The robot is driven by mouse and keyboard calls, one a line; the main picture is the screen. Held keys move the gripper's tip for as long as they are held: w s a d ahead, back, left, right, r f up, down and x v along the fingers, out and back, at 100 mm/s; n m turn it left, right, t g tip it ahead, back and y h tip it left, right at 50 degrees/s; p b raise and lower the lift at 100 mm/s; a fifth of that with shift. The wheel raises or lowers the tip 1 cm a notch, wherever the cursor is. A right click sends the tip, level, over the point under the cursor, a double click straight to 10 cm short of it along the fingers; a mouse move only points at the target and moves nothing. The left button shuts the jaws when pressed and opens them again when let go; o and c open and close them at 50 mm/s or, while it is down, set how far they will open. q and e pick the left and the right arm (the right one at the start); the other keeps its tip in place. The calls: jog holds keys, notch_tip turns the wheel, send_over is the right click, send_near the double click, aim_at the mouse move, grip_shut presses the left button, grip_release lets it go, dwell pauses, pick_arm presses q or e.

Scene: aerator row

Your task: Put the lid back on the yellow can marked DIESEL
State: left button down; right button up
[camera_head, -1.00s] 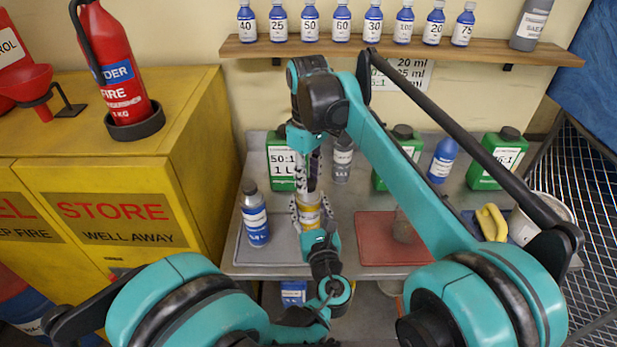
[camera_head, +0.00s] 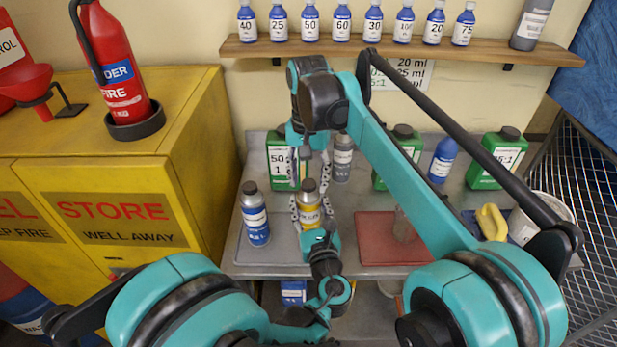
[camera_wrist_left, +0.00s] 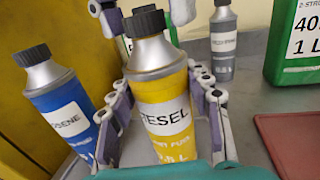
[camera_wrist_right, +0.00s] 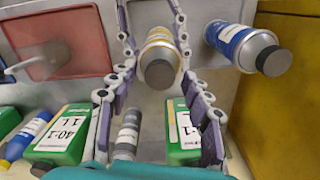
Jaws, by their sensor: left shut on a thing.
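The yellow DIESEL can (camera_head: 309,214) stands upright on the grey mat of the bench, and its dark lid (camera_head: 309,185) sits on its top. The label shows in the left wrist view on the can (camera_wrist_left: 165,118), with the lid (camera_wrist_left: 144,21) on its neck. My left gripper (camera_head: 311,203) is shut around the can's body from the front. My right gripper (camera_head: 310,164) points down above the can. It is open and empty; in the right wrist view the lid (camera_wrist_right: 160,73) appears between its spread fingers, clear of them.
A blue can (camera_head: 255,215) stands close left of the yellow can. Green containers (camera_head: 279,160) and a grey can (camera_head: 342,158) stand behind. A red mat (camera_head: 375,240) lies to the right. A shelf of bottles (camera_head: 400,49) and a yellow cabinet (camera_head: 120,200) border the bench.

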jog(key=shift+r, duration=0.1)
jog(key=shift+r, duration=2.2)
jog(key=n, duration=0.2)
jog(key=r+n, duration=0.1)
jog(key=n, duration=0.2)
jog(key=shift+r+n, duration=0.3)
jog(key=n, duration=0.2)
jog(key=r+n, duration=0.1)
jog(key=n, duration=0.1)
jog(key=r+n, duration=0.1)
jog(key=n, duration=0.1)
jog(key=shift+n, duration=0.3)
jog(key=shift+f, duration=0.2)
jog(key=shift+f, duration=3.9)
